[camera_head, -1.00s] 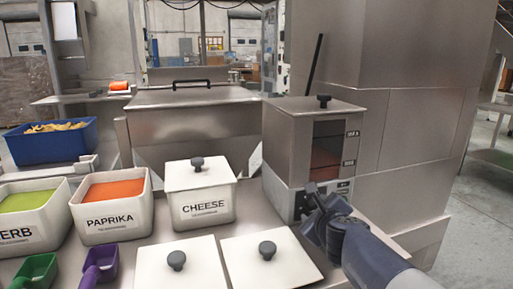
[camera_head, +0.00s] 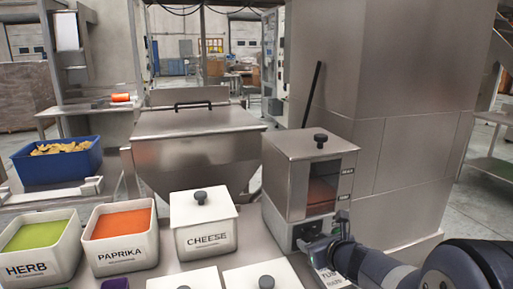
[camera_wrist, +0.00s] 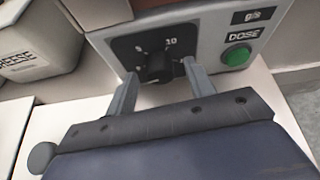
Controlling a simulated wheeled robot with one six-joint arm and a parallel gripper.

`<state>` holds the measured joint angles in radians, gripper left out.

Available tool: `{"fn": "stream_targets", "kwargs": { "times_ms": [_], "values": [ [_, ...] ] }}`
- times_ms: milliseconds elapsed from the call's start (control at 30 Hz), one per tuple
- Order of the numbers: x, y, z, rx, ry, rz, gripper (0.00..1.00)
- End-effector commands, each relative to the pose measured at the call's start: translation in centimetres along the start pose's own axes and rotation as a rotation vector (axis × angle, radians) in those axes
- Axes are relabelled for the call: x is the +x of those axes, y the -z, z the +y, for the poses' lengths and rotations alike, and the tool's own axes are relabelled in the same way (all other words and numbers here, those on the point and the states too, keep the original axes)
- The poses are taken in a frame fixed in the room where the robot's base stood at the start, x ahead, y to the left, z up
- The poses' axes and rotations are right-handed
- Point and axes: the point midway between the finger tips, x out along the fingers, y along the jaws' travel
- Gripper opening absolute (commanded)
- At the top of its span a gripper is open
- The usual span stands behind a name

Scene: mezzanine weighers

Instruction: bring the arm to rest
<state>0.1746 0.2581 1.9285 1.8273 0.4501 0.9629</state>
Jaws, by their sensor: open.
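My gripper (camera_wrist: 158,85) is open in the wrist view. Its two fingers stand apart on either side of a black dial knob (camera_wrist: 159,65), close to it; I cannot tell whether they touch it. The knob sits on a dark scale plate, with "0" and "10" readable, on the front of the metal dosing unit (camera_wrist: 212,42). A green button (camera_wrist: 237,58) marked DOSE is right of the knob. In the head view, my gripper (camera_head: 322,240) is in front of the lower front of the dosing unit (camera_head: 288,190), and my arm hides part of that front.
The lidded CHEESE tub (camera_head: 205,238) stands left of the dosing unit. The PAPRIKA tub (camera_head: 122,250) and HERB tub (camera_head: 40,262) are further left. A steel column (camera_head: 400,120) rises behind on the right.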

Motion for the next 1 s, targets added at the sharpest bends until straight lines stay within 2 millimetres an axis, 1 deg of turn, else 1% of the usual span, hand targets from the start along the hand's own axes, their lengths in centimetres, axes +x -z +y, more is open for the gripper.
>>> {"fn": "stream_targets", "kwargs": {
  "times_ms": [33, 467, 1000],
  "values": [
    [-0.23, -0.39, -0.16, 0.03, -0.012, 0.002, 0.51],
    [-0.2, -0.26, -0.48, 0.284, -0.132, -0.009, 0.51],
    [0.03, 0.19, -0.8, 0.662, -0.312, -0.028, 0.51]
  ]
}}
